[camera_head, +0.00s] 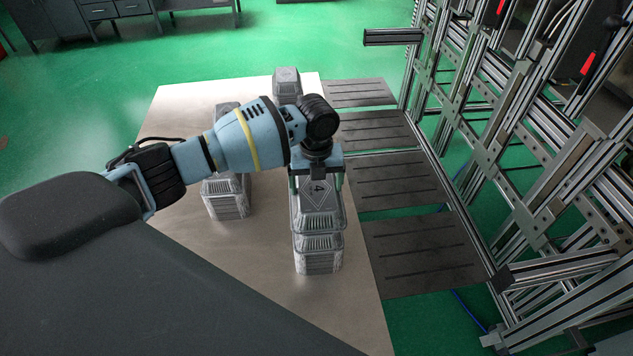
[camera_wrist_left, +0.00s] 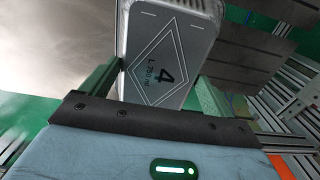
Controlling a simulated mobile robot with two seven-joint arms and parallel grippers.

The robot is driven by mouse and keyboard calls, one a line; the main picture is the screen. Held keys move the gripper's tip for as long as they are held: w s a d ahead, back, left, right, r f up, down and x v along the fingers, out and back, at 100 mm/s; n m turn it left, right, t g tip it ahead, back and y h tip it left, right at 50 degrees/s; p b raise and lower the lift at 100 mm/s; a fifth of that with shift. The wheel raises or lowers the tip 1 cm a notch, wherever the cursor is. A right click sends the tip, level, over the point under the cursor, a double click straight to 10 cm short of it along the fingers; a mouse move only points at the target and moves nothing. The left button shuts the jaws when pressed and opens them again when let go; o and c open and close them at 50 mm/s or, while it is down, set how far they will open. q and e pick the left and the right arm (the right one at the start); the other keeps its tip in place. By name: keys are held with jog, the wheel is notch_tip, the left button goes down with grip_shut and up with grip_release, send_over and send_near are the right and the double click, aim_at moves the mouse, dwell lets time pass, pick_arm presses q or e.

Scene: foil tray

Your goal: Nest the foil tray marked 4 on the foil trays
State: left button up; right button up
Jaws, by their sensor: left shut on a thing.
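The foil tray marked 4 (camera_head: 319,207) is silver-grey, with a 4 inside a diamond on the face turned up. My left gripper (camera_head: 317,178) comes down over its far part and is shut on it. The wrist view shows the tray's marked face (camera_wrist_left: 172,65) between the green fingers (camera_wrist_left: 155,88). Right below it in the head view is a stack of foil trays (camera_head: 318,259) on the table. The held tray hides the top of that stack, so I cannot tell whether they touch. My right gripper is out of view.
Another foil stack (camera_head: 226,202) stands left on the pale table (camera_head: 265,285), partly behind my arm. A further foil piece (camera_head: 286,82) stands at the far edge. Dark slotted panels (camera_head: 420,250) and a metal frame (camera_head: 530,150) lie to the right. The near table is clear.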

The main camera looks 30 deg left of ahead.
aim_at(316, 189)
pick_arm(q)
jog(key=shift+f+b, duration=1)
jog(key=shift+f, duration=1)
jog(key=shift+f+b, duration=0.45)
jog(key=shift+f, duration=0.8)
jog(key=shift+f+b, duration=0.7)
jog(key=shift+f, duration=0.8)
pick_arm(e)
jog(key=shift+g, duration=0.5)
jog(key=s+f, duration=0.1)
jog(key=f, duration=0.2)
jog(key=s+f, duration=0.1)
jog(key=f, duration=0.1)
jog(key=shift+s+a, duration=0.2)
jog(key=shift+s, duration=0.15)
pick_arm(q)
jog(key=o, duration=0.7)
